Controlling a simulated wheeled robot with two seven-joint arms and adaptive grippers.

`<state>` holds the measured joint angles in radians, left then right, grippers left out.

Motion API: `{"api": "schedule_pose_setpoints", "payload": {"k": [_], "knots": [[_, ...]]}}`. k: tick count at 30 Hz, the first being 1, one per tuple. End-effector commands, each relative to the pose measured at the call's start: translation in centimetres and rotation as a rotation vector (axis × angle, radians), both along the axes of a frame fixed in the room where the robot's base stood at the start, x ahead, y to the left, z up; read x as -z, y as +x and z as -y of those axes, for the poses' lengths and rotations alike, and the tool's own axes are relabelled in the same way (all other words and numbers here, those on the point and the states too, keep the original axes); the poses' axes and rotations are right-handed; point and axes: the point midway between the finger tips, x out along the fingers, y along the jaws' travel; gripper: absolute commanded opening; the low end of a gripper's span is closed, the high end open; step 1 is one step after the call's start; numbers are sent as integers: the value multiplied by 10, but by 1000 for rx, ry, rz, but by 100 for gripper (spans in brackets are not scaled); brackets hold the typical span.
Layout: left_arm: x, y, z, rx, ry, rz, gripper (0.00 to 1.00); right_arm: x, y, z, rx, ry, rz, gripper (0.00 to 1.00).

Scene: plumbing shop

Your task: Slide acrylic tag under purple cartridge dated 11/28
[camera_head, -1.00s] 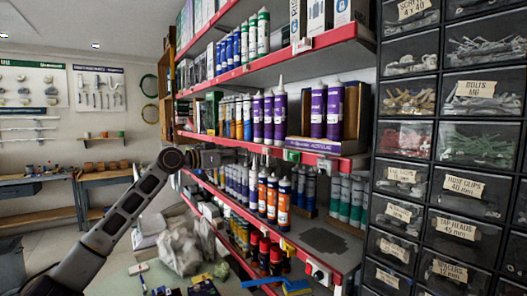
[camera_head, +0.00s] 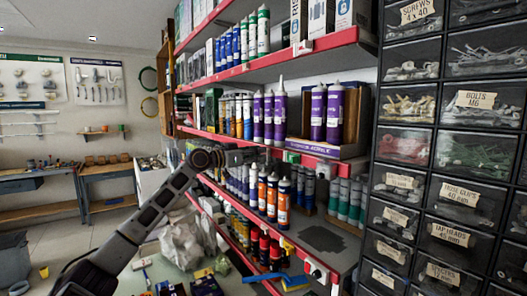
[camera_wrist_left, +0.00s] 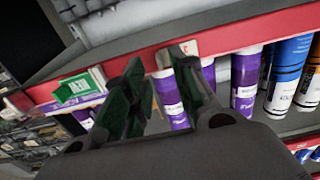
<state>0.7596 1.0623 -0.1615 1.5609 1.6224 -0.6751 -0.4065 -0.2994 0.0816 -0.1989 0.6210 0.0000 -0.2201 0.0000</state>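Purple cartridges (camera_head: 269,118) stand in a group on the middle shelf; two more (camera_head: 318,112) stand farther right on a purple box. Their dates are too small to read. My left gripper (camera_head: 262,157) is at the red shelf edge just below the group. In the left wrist view its fingers (camera_wrist_left: 157,62) are apart, with purple cartridges (camera_wrist_left: 171,98) beyond the gap. A small pale tag (camera_wrist_left: 188,47) with a red mark sits on the red edge beside the right fingertip; I cannot tell whether they touch. My right gripper is not in view.
A green tag (camera_head: 292,156) and a white tag (camera_head: 324,168) sit farther right on the red edge. Orange and white cartridges (camera_head: 271,195) stand on the shelf below. Black drawers (camera_head: 446,150) flank the shelves at right. Open floor lies at left.

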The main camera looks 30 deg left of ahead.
Motion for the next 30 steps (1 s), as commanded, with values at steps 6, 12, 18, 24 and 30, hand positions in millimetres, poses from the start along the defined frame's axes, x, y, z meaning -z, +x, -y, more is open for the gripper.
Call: {"api": "schedule_pose_setpoints", "payload": {"k": [6,12,18,24,30], "knots": [[-2,18,7,0,-1,0,27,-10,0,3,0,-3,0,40],[-1,27,12,0,0,0,27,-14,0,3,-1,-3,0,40],[0,30,12,0,0,0,27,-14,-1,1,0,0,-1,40],[0,29,12,0,1,-1,24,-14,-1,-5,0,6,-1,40],[0,29,12,0,1,-1,0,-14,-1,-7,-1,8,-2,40]]}}
